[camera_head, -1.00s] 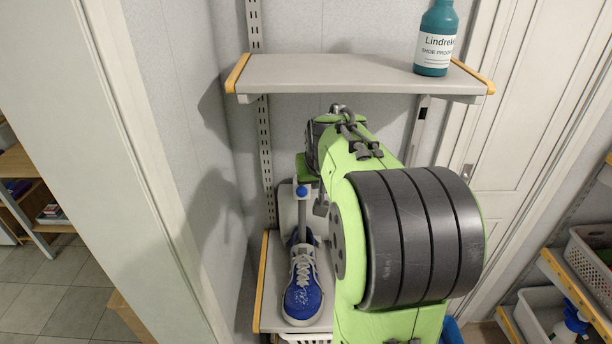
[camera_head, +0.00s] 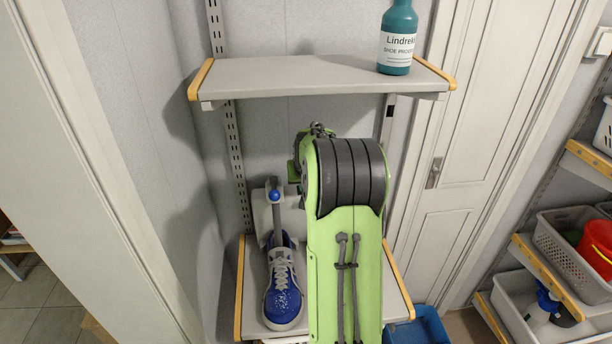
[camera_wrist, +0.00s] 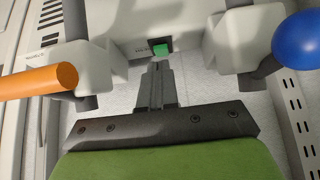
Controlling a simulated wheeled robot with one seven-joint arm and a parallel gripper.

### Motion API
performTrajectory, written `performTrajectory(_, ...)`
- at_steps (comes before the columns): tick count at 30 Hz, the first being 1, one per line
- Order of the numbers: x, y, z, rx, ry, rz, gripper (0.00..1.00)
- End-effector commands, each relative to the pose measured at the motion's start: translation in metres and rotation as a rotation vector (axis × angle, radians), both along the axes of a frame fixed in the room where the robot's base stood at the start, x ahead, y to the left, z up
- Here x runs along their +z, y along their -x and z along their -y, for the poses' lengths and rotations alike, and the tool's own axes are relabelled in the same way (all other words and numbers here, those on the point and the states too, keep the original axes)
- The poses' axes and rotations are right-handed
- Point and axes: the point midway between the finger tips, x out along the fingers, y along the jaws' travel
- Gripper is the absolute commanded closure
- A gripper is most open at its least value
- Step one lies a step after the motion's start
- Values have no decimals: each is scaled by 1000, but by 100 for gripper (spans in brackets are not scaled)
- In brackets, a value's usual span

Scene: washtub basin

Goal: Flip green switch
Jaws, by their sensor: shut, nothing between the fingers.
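The green switch (camera_wrist: 160,49) is a small green block in a dark slot on a pale grey machine (camera_wrist: 120,30), in the upper middle of the wrist view. My gripper (camera_wrist: 157,66) is shut and empty. Its fingertips point at the switch and lie just below it in the picture; I cannot tell whether they touch it. An orange-ended handle (camera_wrist: 40,82) is on the left and a blue ball knob (camera_wrist: 299,40) on the right. In the head view, my arm hides the switch and the fingers; the machine's blue knob (camera_head: 274,196) shows left of it.
A blue and grey shoe (camera_head: 283,287) sits on the lower shelf (camera_head: 399,283), left of my arm. The upper shelf (camera_head: 300,76) holds a teal bottle (camera_head: 397,40). A slotted rail (camera_wrist: 296,115) is on the right of the wrist view. Baskets (camera_head: 568,240) stand at the far right.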

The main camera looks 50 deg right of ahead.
Motion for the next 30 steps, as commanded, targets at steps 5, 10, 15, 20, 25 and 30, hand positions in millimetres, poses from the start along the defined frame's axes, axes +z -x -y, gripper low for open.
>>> performTrajectory(5, -20, -11, 9, 1, -1, -1, 100)
performTrajectory(10, -24, -14, 11, 1, 0, 0, 100)
performTrajectory(15, -24, -13, 11, 1, 0, 0, 100)
performTrajectory(20, -28, -13, 11, 1, 9, 10, 100)
performTrajectory(25, -39, -14, 11, 1, 51, 57, 100)
performTrajectory(30, -37, -14, 11, 1, 71, 85, 100)
